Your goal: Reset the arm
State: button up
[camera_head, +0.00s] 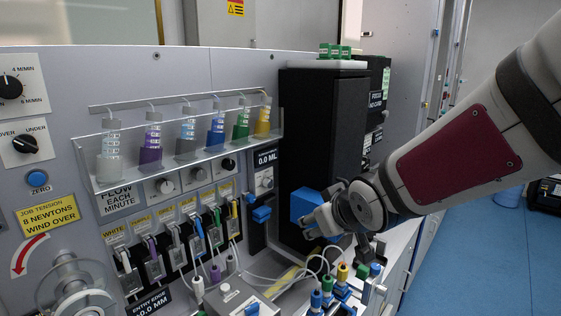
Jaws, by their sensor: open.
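My arm comes in from the right, a white and dark red link leading to my gripper (322,222). My gripper is at the centre right of the view, pointing left and down, in front of a black cabinet. It is open, and I see nothing between its fingers. A blue block (307,200) is right behind the fingers, on or near the front of the black cabinet (305,130). I cannot tell whether the fingers touch it.
A panel holds a shelf (180,160) of coloured tubes, with a row of levers (175,250) under it. Thin hoses and coloured connectors (340,288) crowd the bench below my gripper. A clear wheel (75,290) is at lower left.

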jog(key=s+d+r+m+g, duration=0.1)
jog(key=s+d+m, duration=0.1)
jog(key=s, duration=0.6)
jog(key=s+d+r+m+g+h, duration=0.1)
jog(key=s+d+r+m, duration=0.1)
jog(key=s+d, duration=0.3)
jog(key=s+d+r+m+g+h, duration=0.1)
jog(key=s+d+g, duration=0.1)
jog(key=s, duration=0.9)
jog(key=shift+s+d+r+m, duration=0.35)
jog(key=shift+d+m, duration=0.05)
jog(key=shift+d, duration=0.35)
